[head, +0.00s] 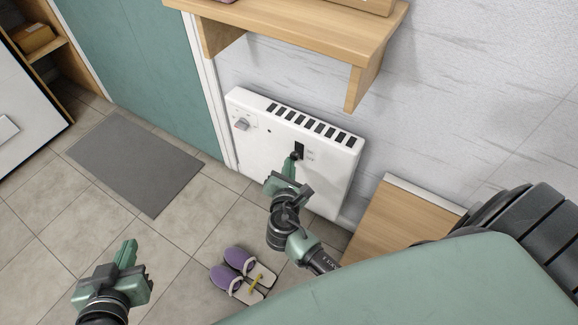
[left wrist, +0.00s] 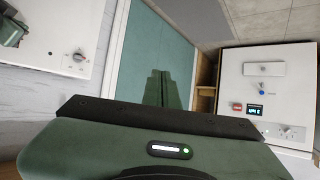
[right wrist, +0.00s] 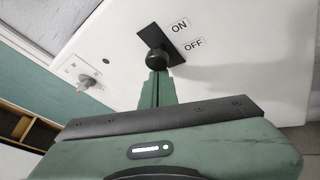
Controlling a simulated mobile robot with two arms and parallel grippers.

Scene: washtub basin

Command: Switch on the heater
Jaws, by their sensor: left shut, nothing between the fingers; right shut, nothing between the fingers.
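The white heater (head: 335,177) is mounted low on the wall, with dark vent slots along its top. A switch with a black plate (right wrist: 152,36) and round black knob (right wrist: 157,60) is on its front, with ON and OFF labels beside it. It also shows in the head view (head: 299,149). The knob is at the lower end of the plate, nearer the OFF label. My right gripper (head: 291,158) is shut with its fingertips at the knob (right wrist: 158,76); I cannot tell whether they touch. My left gripper (head: 129,245) is shut and empty, out over the floor.
A grey dial (head: 242,124) sits on the heater's left part. A wooden shelf (head: 300,28) juts out above it. Purple slippers (head: 240,272) and a grey mat (head: 137,160) lie on the tiles. A wooden-topped piece (head: 400,220) stands right of the heater.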

